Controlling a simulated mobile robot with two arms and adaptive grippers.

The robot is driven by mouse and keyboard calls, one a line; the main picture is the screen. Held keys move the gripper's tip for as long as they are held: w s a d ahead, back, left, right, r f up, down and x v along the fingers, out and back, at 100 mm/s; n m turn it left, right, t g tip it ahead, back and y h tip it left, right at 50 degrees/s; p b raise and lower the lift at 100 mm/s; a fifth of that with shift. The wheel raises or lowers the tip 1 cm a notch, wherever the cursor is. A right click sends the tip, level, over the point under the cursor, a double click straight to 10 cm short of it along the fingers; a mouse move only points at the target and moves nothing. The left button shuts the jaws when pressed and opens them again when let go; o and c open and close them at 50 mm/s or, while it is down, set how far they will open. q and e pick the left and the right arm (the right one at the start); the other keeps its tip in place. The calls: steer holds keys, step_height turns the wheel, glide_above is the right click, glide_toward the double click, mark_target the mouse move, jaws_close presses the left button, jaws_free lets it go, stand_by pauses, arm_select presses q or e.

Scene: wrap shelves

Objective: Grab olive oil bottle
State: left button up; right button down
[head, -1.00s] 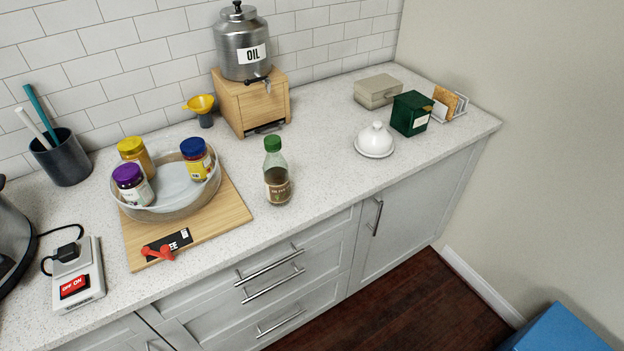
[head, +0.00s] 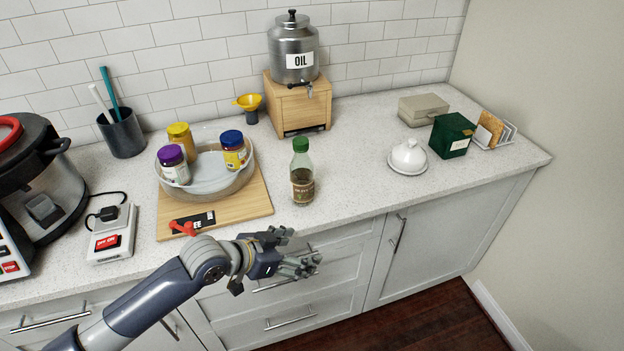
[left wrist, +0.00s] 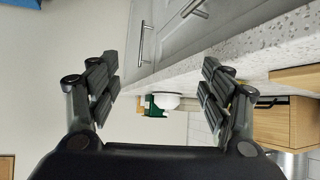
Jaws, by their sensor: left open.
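The olive oil bottle (head: 302,180) is clear with a green cap, a label and dark contents. It stands upright on the counter, right of the wooden board, in the head view. My left gripper (head: 300,250) is open and empty in front of the counter edge, below the bottle in the picture and apart from it. In the left wrist view the open fingers (left wrist: 160,85) have nothing between them close by, and I cannot make out the bottle there. My right gripper is not in view.
A tray (head: 248,178) with several jars sits on the wooden board (head: 258,200). Behind the bottle is an oil dispenser (head: 293,50) on a wooden stand (head: 300,105). A white dome dish (head: 408,157) and green box (head: 451,135) stand right. Counter around the bottle is clear.

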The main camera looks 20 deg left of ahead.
mark_target(293, 175)
arm_select(q)
steer(key=w+a+r+t, duration=0.3)
steer(key=w+a+r, duration=0.6)
steer(key=w+r, duration=0.15)
steer(key=shift+n+h, duration=0.4)
steer(key=x, duration=0.2)
steer(key=p+x, duration=0.1)
steer(key=x, duration=0.2)
steer(key=shift+a+f, duration=0.15)
steer(key=shift+a, duration=0.1)
steer(key=shift+w+d+f, duration=0.25)
steer(key=shift+w, duration=0.1)
steer(key=shift+w+d+f+p, duration=0.15)
steer(key=shift+w+d+p, duration=0.2)
steer(key=shift+p, duration=0.2)
steer(key=shift+p+x, duration=0.45)
steer(key=shift+x, duration=1.6)
steer(key=shift+f, duration=0.15)
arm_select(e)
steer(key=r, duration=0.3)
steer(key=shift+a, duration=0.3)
arm_select(q)
steer(key=shift+a, duration=0.1)
steer(key=shift+c, duration=0.4)
steer(key=c, duration=1.3)
steer(key=shift+c, duration=0.9)
